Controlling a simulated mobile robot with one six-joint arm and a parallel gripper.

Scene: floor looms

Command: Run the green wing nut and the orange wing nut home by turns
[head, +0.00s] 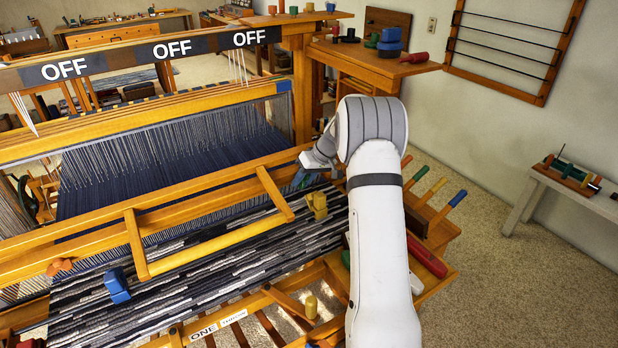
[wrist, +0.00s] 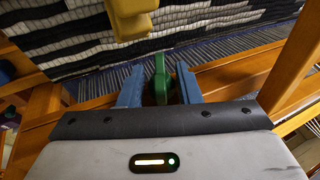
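The green wing nut (wrist: 160,78) shows in the wrist view, on a wooden beam of the loom. My gripper (wrist: 160,88) has its two blue fingers apart, one on each side of the green nut; a gap shows by the left finger. In the head view my gripper (head: 306,180) is at the right end of the loom's beam, and my arm hides the green nut. The orange wing nut (head: 60,266) sits far to the left on the loom's front frame in the head view.
A yellow piece (head: 317,203) is close to my gripper, above the striped cloth (head: 200,262); it also shows in the wrist view (wrist: 132,18). A blue piece (head: 117,286) lies on the cloth at left. Colored handles (head: 437,190) stand at the right.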

